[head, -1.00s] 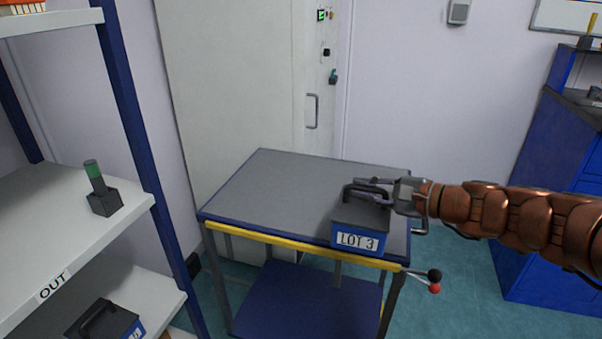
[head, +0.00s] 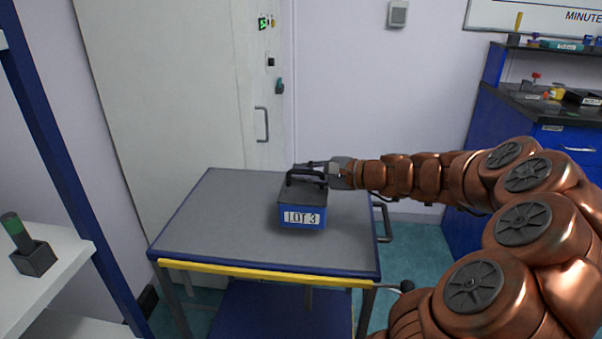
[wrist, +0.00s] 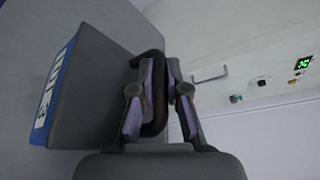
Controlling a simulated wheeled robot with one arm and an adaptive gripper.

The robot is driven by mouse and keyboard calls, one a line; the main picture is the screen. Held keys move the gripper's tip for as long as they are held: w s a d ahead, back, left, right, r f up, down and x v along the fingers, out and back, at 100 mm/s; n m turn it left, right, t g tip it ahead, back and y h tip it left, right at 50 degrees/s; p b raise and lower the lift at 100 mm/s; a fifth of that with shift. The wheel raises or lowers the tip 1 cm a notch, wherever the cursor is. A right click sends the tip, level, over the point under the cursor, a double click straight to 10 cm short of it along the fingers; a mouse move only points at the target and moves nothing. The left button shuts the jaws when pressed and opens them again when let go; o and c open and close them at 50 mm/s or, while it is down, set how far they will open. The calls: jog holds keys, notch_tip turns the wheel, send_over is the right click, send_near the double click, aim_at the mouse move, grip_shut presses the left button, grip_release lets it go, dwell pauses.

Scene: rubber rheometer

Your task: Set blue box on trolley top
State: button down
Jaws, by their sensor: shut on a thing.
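The blue box (head: 303,216) has a dark lid, a black handle and a white "LOT 3" label. In the head view it is upright at the trolley top (head: 215,222), over its middle right part. I cannot tell whether its base touches the grey surface. My gripper (head: 308,171) is shut on the box's handle from the right. In the wrist view my gripper (wrist: 160,90) has its fingers around the dark handle, with the box (wrist: 95,95) to the left.
A yellow strip (head: 250,269) runs along the trolley's front edge. A pale shelf (head: 60,262) with a green-topped holder (head: 28,245) stands at left. A door (head: 175,90) is behind the trolley, and a blue bench (head: 480,165) is at right. The trolley top's left part is clear.

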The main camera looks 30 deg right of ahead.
jog(key=w+d, duration=0.2)
jog(key=w, duration=0.1)
jog(key=w+d, duration=0.1)
jog(key=w, duration=0.1)
jog(key=shift+w+f, duration=0.1)
jog(key=shift+f, duration=0.1)
jog(key=shift+w+f, duration=0.2)
jog(key=shift+f, duration=1.55)
jog(key=shift+f, duration=0.15)
jog(key=c, duration=1.2)
grip_release()
